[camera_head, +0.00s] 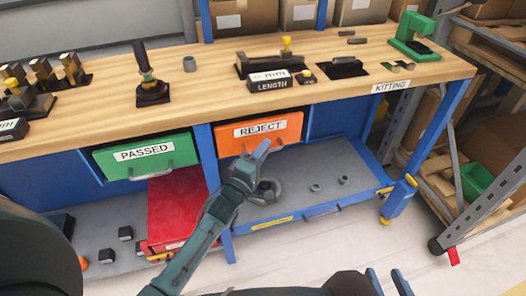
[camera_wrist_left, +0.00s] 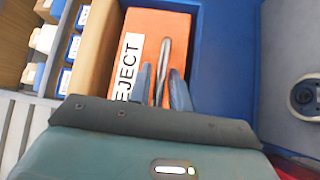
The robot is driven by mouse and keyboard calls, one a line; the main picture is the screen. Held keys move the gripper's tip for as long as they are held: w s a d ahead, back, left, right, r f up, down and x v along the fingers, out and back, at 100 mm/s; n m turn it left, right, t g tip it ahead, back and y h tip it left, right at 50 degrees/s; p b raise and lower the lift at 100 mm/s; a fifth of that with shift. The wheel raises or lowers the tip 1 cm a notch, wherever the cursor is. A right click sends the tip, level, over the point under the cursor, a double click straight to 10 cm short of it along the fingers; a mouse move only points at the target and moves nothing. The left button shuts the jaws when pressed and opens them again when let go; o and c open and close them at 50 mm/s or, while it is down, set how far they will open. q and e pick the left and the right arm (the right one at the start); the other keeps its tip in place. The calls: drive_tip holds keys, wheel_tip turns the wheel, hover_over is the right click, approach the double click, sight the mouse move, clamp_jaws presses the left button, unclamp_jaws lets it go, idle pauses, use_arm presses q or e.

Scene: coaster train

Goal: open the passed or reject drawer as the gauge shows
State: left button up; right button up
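The green PASSED drawer (camera_head: 146,155) looks closed, to the left. My right gripper (camera_head: 388,282) is open and empty at the bottom edge.
A red cabinet (camera_head: 178,208) stands on the lower shelf, left of my left arm. Small grey rings (camera_head: 315,188) lie on that shelf. A black lever fixture (camera_head: 150,88) and a green press (camera_head: 415,40) stand on the bench. The floor in front is clear.

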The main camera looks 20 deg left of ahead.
use_arm(q)
drive_tip(key=shift+w, duration=0.1)
drive_tip(key=shift+c, duration=0.4)
clamp_jaws()
